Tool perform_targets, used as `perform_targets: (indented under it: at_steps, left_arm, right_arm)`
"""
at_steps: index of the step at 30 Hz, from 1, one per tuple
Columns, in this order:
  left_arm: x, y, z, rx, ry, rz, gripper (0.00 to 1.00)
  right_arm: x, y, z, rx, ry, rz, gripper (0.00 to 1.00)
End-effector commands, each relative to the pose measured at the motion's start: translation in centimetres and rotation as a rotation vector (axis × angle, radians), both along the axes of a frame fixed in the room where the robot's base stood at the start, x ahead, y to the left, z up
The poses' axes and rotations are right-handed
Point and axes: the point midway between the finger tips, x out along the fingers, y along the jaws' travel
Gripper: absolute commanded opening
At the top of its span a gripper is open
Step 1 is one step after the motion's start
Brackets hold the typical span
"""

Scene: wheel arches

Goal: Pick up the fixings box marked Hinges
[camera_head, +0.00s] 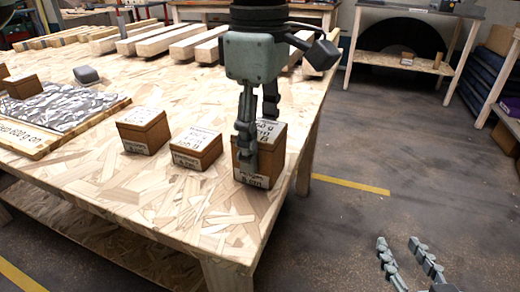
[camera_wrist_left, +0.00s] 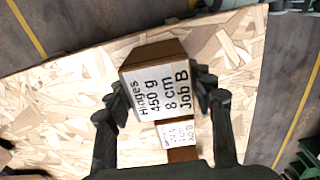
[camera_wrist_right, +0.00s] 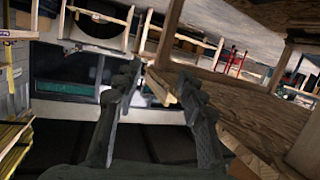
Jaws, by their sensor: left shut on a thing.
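The box marked Hinges (camera_head: 271,157) is brown with a white label and stands at the right front corner of the chipboard table. In the left wrist view its top (camera_wrist_left: 160,90) reads "Hinges 450 g 8 cm Job B". My left gripper (camera_head: 257,133) comes down from above and is shut on this box, one finger on each side. I cannot tell whether the box is clear of the table. My right gripper (camera_head: 398,243) is open and empty, low over the floor at the right of the table.
Two smaller labelled boxes, a middle one (camera_head: 197,150) and a left one (camera_head: 144,131), stand left of the Hinges box. A grey patterned board (camera_head: 62,108) lies further left. Timber bars (camera_head: 155,42) line the table's back. The floor (camera_head: 370,145) at the right is open.

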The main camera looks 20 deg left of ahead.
Motion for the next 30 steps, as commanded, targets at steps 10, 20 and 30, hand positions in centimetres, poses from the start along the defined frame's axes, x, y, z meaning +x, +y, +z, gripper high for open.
perform_targets:
  at_steps: [10,20,30]
  left_arm:
    - [0.0,0.0,0.1,-0.001,-0.002,0.0,0.05]
    - [0.1,-0.1,1.3,-0.002,-0.002,0.0,0.05]
    - [1.6,3.1,6.3,-0.004,-0.002,0.007,0.05]
  right_arm:
    - [0.0,0.0,0.0,0.0,0.0,0.0,0.4]
    - [-0.1,-0.2,-0.2,-0.005,0.014,-0.003,0.4]
    - [-0.6,-1.8,-2.4,-0.055,0.122,-0.033,0.4]
